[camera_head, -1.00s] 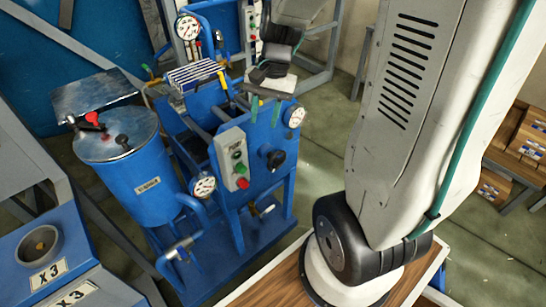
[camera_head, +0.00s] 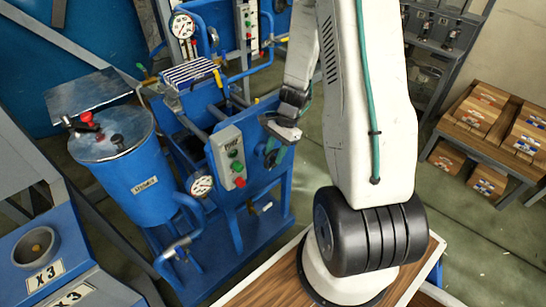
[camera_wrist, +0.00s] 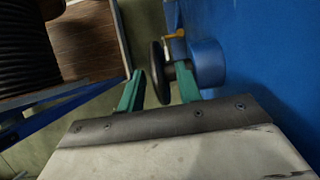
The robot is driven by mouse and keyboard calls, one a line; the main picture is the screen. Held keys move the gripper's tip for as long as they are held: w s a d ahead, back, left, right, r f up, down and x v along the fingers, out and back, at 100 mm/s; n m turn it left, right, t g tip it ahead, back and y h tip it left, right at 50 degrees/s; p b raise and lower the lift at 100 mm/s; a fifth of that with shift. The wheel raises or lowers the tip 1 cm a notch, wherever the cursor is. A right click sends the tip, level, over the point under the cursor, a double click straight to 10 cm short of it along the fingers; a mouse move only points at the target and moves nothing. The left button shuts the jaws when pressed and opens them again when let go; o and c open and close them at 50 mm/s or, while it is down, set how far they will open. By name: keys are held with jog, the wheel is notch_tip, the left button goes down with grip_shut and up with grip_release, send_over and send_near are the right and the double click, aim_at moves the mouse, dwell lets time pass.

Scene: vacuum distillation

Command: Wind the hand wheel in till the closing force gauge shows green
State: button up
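The black hand wheel (camera_wrist: 157,72) shows in the wrist view as a dark disc seen nearly edge-on, on a shaft from a round blue boss (camera_wrist: 207,63). My gripper (camera_wrist: 160,69) is open, with one green finger on either side of the wheel. A gap shows between the left finger and the wheel; contact on the right is unclear. In the head view my gripper (camera_head: 279,146) is at the front of the blue press (camera_head: 238,226) and covers much of the wheel. The gauge at the press's upper right corner is hidden behind my arm, so its reading cannot be seen.
A control box (camera_head: 230,156) with buttons stands left of my gripper. A second gauge (camera_head: 201,186) is lower left, by a blue tank (camera_head: 135,165). A brass-coloured part (camera_wrist: 174,35) is close beyond the wheel. Open floor lies right of the press.

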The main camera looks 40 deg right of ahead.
jog(key=shift+x, duration=1.1)
grip_shut()
jog(key=shift+d+y, duration=0.1)
jog(key=shift+y, duration=0.7)
grip_release()
jog(key=shift+r, duration=0.2)
